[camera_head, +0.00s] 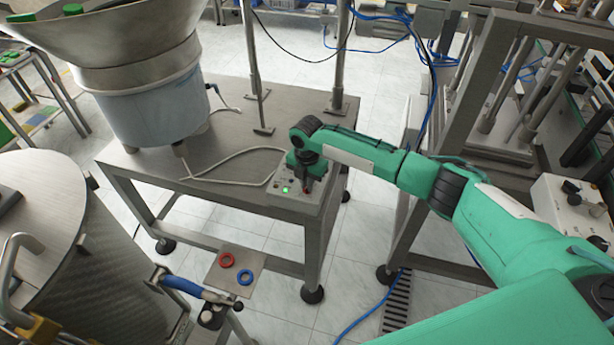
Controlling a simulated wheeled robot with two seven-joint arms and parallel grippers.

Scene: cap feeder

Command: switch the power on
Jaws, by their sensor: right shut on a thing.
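The control box (273,188) sits on the front right corner of the steel feeder table (225,135). A small green light (285,189) glows on its panel. A small red part (307,190) shows beside my right gripper. My right gripper (306,183) reaches in from the right and points down onto the box. It is shut on the power switch, which its dark fingers mostly hide. The switch's exact position cannot be seen. My left gripper is not in view.
The metal feeder bowl (120,40) on its drum stands at the table's back left. A white cable (225,158) runs to the box. A large round metal container (100,260) is at lower left. A small plate (222,277) holds a red ring and a blue ring.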

